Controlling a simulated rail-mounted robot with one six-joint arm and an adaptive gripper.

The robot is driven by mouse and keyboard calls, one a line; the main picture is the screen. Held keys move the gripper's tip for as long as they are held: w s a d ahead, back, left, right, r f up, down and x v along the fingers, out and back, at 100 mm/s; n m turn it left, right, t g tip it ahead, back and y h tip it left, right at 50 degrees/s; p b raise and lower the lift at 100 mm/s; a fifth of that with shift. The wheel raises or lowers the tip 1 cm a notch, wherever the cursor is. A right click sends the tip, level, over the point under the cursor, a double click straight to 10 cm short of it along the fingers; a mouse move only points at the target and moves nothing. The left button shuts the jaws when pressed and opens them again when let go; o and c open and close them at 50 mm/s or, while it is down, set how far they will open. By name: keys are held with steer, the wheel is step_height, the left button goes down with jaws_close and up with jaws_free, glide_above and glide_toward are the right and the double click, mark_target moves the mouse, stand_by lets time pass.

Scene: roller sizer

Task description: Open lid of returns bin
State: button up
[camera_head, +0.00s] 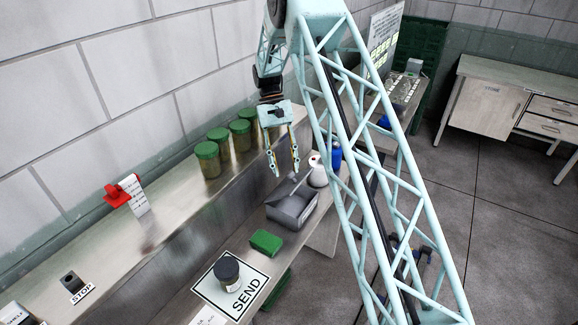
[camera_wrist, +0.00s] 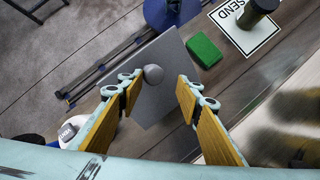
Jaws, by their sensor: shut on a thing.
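The grey returns bin (camera_head: 290,210) stands on the lower bench, beyond the green block. Its flat grey lid (camera_wrist: 150,108) fills the middle of the wrist view, with a round grey knob (camera_wrist: 153,75) on it. My gripper (camera_head: 284,174) points down over the bin's far side. The knob looks closer to the left finger. How far the lid is raised is hard to tell.
A green block (camera_head: 266,242) and a black-capped jar (camera_head: 227,270) on the SEND mat (camera_head: 208,292) are nearer on the bench. Green-lidded jars (camera_head: 207,160) line the upper shelf.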

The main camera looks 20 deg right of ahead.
steer(key=o, duration=0.3)
steer(key=shift+w+a+f, duration=0.2)
steer(key=shift+a+f, duration=0.25)
steer(key=shift+a, duration=0.15)
steer(key=shift+d+r, duration=0.1)
steer(key=shift+c, duration=0.5)
steer(key=shift+r, duration=0.1)
steer(key=shift+w, duration=0.1)
steer(key=v, duration=1.2)
steer(key=shift+d, duration=0.25)
steer(key=shift+r, duration=0.1)
